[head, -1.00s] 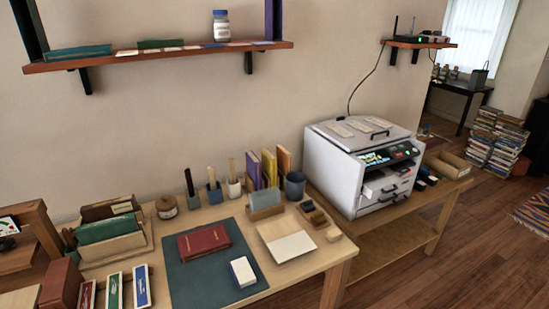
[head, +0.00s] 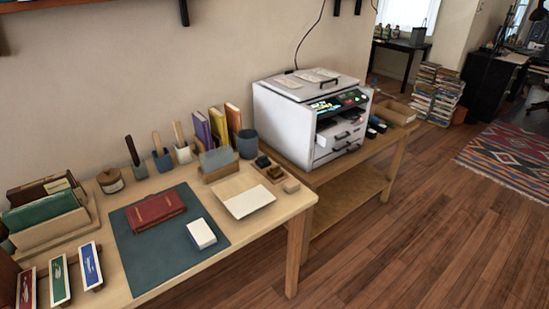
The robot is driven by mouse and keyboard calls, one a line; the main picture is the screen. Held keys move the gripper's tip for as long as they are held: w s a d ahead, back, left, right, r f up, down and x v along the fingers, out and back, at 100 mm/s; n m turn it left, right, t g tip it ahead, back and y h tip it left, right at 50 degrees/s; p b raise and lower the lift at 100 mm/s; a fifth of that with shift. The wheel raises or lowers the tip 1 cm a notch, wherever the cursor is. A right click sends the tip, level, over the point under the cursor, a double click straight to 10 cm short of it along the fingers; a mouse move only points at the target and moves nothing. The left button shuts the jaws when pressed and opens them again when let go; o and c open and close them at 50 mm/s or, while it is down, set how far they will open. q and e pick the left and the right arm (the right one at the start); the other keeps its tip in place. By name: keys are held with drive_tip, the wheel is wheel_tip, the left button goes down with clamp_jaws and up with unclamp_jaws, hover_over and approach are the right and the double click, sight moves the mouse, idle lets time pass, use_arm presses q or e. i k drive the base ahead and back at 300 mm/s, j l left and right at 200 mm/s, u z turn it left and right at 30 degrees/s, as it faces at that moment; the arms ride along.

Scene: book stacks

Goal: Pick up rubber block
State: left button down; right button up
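No object is plainly marked as the rubber block. A white block (head: 202,233) with a dark lower edge lies on the dark green mat (head: 150,260), to the right of a red book (head: 154,209). A small tan block (head: 291,185) lies at the right side of the desk, beside a small wooden tray (head: 268,172) with dark pieces in it. I cannot tell which of these blocks is the rubber one. Neither of my grippers shows in the head view.
The wooden desk (head: 250,222) also holds a pale pad (head: 246,197), brush pots, a blue-grey cup (head: 248,143), upright books and a file box (head: 47,226). A white printer (head: 310,118) stands on a lower table to the right. Wooden floor (head: 420,210) in front is clear.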

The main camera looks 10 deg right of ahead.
sight(292, 186)
drive_tip(key=u, duration=1.65)
drive_tip(key=z, duration=2.15)
drive_tip(key=i+l+u, duration=0.15)
drive_tip(key=u, duration=0.25)
drive_tip(key=i+l+u, duration=0.25)
drive_tip(key=u, duration=0.15)
drive_tip(key=i+l+u, duration=0.2)
drive_tip(key=u, duration=0.2)
